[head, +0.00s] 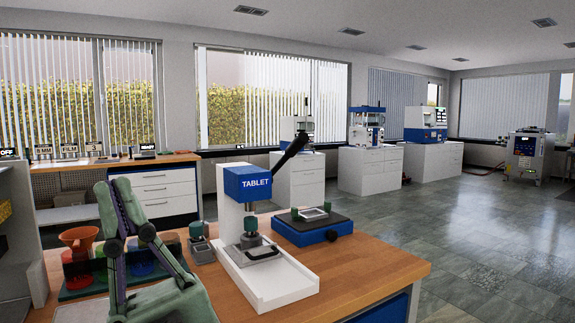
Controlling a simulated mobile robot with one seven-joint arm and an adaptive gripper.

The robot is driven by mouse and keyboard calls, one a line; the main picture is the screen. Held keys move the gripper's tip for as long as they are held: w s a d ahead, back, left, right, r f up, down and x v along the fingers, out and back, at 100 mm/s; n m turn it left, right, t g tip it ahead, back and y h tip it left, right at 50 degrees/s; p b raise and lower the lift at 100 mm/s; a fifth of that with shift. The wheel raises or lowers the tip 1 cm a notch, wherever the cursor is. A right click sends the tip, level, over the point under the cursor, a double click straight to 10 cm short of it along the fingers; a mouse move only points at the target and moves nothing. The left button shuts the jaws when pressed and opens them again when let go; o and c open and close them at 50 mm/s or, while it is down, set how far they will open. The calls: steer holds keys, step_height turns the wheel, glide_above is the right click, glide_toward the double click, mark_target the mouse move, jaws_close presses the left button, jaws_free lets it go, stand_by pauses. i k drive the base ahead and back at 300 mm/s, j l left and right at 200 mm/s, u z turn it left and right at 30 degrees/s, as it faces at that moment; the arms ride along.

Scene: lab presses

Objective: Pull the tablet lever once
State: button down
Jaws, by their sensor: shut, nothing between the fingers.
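The tablet press (248,183) stands on the wooden bench, with a blue head labelled TABLET on a white column and base. Its black lever (291,152) slants up and to the right from the head, with its end raised. A green and dark piece sits under the head over a dark plate on the base. My gripper (114,189), green with purple strips, is large at the lower left. Its fingers point up, and their tips are together with nothing held. It is to the left of the press in the picture, apart from the lever.
A blue and black device (312,228) sits right of the press on the wooden bench (388,270). An orange funnel (79,238) and coloured cups stand behind my gripper. A small grey item (200,245) is left of the press. Open floor (480,230) lies to the right.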

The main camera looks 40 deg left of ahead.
mark_target(300, 141)
steer(key=u, duration=1.25)
steer(key=i, duration=0.05)
